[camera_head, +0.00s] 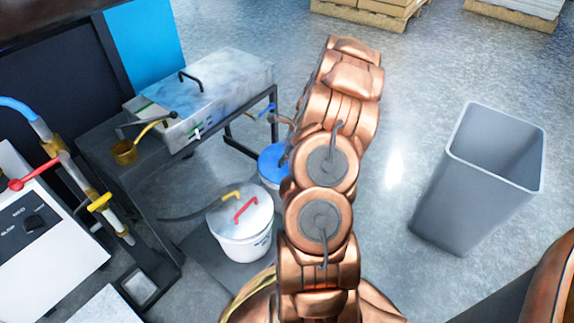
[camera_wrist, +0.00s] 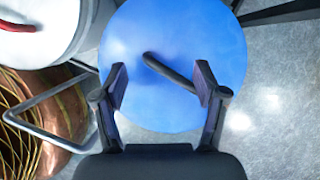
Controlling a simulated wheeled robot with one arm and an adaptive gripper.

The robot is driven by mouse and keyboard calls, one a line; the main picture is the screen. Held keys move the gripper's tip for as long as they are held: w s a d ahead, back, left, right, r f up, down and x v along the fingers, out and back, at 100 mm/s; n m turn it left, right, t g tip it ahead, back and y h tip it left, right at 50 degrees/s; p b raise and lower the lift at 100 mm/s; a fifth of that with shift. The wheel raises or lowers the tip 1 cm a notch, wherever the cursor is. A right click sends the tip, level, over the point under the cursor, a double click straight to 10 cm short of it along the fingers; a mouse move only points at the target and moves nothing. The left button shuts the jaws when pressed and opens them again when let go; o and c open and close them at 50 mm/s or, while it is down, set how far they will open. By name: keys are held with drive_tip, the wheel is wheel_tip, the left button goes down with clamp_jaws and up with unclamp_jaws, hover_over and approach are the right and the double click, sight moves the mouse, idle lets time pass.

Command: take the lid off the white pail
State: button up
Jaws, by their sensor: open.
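A white pail (camera_head: 246,245) with a white lid (camera_head: 240,214) and red handle (camera_head: 246,210) stands on the floor left of my arm. Its lid edge and part of the red handle show at the upper left of the wrist view. Behind it in the head view is a blue round lid (camera_head: 271,163) on a pale container, partly hidden by my arm. In the wrist view, my gripper (camera_wrist: 162,82) is open over this blue lid (camera_wrist: 185,35). The lid's dark bar handle (camera_wrist: 172,72) lies between the fingers; contact cannot be told. My arm hides the gripper in the head view.
A grey bin (camera_head: 450,205) stands at the right. Open floor (camera_head: 400,130) lies between my arm and the bin. A bent metal bar (camera_wrist: 60,90) is near the gripper.

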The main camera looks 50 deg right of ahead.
drive_tip(key=b+x, duration=0.1)
drive_tip(key=x, duration=0.3)
drive_tip(key=shift+s+b, duration=0.1)
drive_tip(key=shift+b, duration=0.25)
drive_tip(key=shift+r, duration=0.1)
